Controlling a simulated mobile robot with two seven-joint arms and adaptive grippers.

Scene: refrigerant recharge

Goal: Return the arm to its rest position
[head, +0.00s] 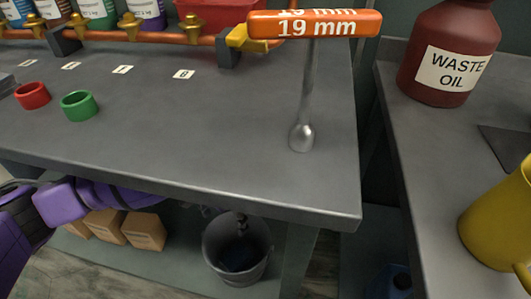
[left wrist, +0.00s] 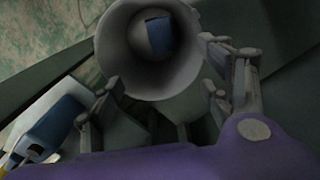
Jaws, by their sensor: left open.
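My left arm (head: 70,200), purple, comes in at the lower left in the head view and reaches under the front edge of the grey bench (head: 180,150). Its gripper (head: 208,210) is small and dark there, just above a grey bucket (head: 237,250). In the left wrist view the gripper's fingers (left wrist: 160,100) are spread apart, with nothing held between them. The bucket (left wrist: 113,65) shows beyond the fingers, with a blue thing inside it. My right gripper is in neither view.
An orange T-handle tool (head: 315,24) marked 19 mm stands at the bench's right end. Red (head: 32,95) and green (head: 79,105) rings lie at left. Boxes (head: 143,231) sit below. A waste oil bottle (head: 450,55) and a yellow container (head: 500,222) stand on the right-hand counter.

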